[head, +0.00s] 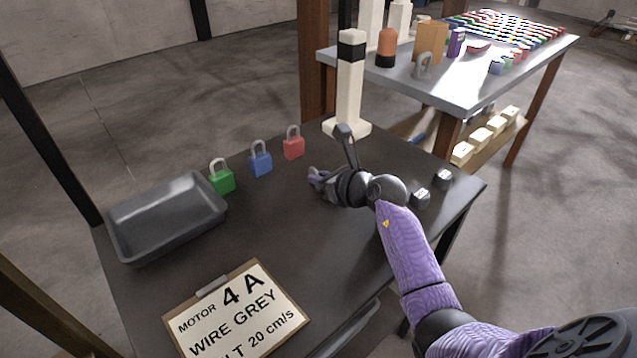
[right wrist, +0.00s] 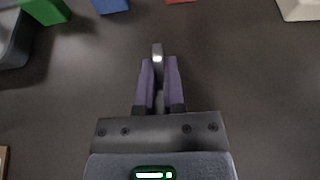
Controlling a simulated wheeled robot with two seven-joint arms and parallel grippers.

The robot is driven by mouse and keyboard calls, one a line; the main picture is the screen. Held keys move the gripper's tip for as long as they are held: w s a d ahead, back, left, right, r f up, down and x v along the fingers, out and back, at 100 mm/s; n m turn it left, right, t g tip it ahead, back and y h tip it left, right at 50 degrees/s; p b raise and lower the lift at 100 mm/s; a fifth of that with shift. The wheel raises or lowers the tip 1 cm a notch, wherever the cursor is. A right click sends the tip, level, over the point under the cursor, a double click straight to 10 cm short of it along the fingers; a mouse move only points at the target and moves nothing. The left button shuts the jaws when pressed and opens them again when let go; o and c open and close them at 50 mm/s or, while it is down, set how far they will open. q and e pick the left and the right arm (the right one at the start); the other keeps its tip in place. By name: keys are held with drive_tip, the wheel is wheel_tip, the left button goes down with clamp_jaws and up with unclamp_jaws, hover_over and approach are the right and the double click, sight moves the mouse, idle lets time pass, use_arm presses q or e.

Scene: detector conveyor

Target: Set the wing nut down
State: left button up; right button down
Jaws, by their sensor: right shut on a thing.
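My right gripper (head: 316,180) is over the dark table (head: 290,235), to the right of the padlocks. In the right wrist view its two purple fingers (right wrist: 158,75) are shut on a small pale metallic piece, the wing nut (right wrist: 157,50), which sticks out past the fingertips. Most of the wing nut is hidden between the fingers, and in the head view I cannot make it out clearly. Bare table top shows beneath and around it; I cannot tell whether it touches the surface. My left gripper is not in view.
A grey tray (head: 165,255) stands at the left. Green (head: 222,182), blue (head: 260,163) and red (head: 293,149) padlocks line the back edge near a white post (head: 350,90). A clipboard (head: 240,310) lies in front. The middle is clear.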

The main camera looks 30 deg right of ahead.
drive_tip(key=c, duration=1.2)
unclamp_jaws()
drive_tip(key=shift+f, duration=0.1)
drive_tip(key=o, duration=0.5)
drive_tip(key=shift+c, duration=0.2)
